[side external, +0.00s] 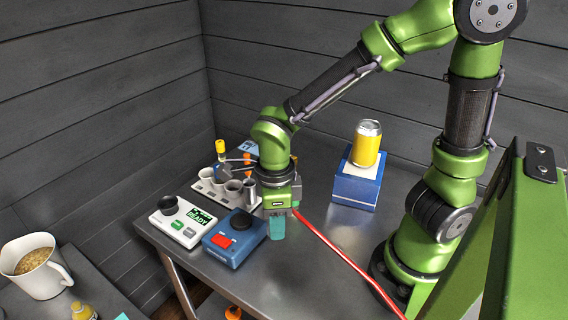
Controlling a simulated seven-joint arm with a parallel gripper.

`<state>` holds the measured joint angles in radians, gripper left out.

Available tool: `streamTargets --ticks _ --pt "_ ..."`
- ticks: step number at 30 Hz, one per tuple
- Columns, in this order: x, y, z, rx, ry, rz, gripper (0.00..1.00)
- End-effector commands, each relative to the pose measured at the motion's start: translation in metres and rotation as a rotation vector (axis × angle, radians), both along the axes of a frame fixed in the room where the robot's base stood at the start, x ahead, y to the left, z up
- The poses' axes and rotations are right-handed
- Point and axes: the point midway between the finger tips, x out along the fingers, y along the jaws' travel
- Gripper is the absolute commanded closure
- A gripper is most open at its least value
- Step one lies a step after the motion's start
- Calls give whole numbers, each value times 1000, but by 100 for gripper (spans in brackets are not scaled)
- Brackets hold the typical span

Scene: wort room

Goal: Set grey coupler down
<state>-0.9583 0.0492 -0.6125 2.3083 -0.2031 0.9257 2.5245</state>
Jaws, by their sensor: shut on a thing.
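My gripper (278,230) is at the end of my green arm, low over the metal table, with teal fingers pointing down. It is shut, and the grey coupler it holds cannot be made out behind the fingers and the gripper body. A thin red line, like a hose or rod (340,252), runs from beside the gripper down to the lower right. I cannot tell whether it joins the coupler, or whether the fingers touch the table (310,285).
Left of my gripper are a blue box with a red patch (234,238), a white device with a green display (182,222) and a rack with grey cups (211,196). A yellow can (366,143) stands on a blue box (355,190) behind. Table front is clear.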

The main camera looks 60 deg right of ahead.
Motion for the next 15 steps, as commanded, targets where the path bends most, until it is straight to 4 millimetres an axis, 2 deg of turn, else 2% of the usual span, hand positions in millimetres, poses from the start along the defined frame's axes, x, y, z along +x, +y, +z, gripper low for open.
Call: streamTargets --ticks 5,13,15 --pt "1 0 34 6 -7 -1 96" --pt "2 -1 103 3 -10 -4 96" --pt "11 -3 101 -4 -2 57 96"
